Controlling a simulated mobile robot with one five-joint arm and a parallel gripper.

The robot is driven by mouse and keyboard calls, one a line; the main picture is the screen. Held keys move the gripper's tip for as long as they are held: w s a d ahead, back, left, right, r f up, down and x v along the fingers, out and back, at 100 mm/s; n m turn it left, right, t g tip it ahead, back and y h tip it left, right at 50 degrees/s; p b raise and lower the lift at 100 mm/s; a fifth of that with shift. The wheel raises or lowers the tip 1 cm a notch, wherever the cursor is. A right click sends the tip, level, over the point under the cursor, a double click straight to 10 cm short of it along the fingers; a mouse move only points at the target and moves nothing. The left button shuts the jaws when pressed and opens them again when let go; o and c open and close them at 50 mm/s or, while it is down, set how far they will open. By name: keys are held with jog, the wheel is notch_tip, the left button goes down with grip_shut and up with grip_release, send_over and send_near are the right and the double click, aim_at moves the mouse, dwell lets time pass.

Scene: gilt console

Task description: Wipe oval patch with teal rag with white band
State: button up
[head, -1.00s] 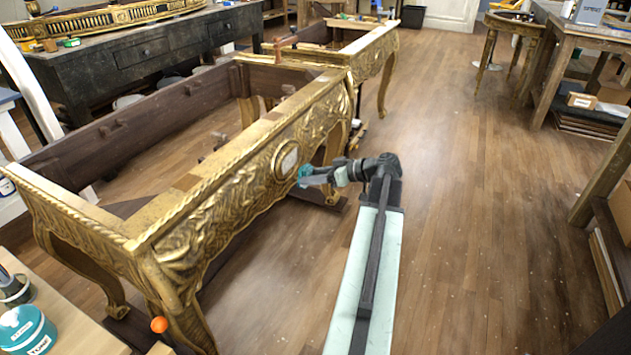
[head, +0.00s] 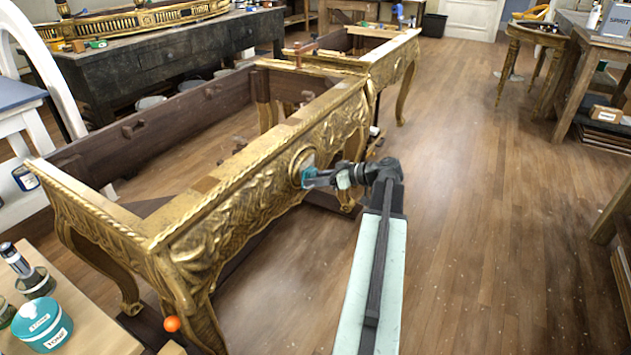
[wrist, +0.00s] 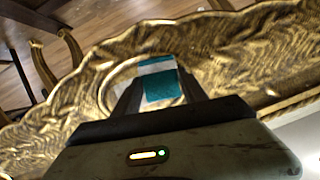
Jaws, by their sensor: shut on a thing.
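The oval patch (head: 298,159) is framed by a raised gilt oval in the carved front of the gold console (head: 235,195). The teal rag with white band (wrist: 160,86) is pinched in my gripper (head: 309,178).
An orange ball (head: 172,324) is by the console's near leg. A bench at lower left holds a teal tub (head: 42,325) and jars. A dark workbench (head: 165,60) stands behind. The wooden floor to the right of my arm is clear.

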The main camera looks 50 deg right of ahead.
aim_at(317, 169)
jog(key=shift+w+a, duration=0.2)
jog(key=shift+w, duration=0.85)
jog(key=shift+w+d, duration=0.35)
jog(key=shift+d, duration=1.05)
jog(key=shift+w+d, duration=0.35)
jog(key=shift+d, duration=1.05)
jog(key=shift+w+d, duration=0.35)
jog(key=shift+d, duration=1.05)
jog(key=shift+s, duration=0.1)
jog(key=shift+s+a, duration=0.2)
jog(key=shift+a, duration=0.9)
jog(key=shift+s+a, duration=0.2)
jog(key=shift+a, duration=0.9)
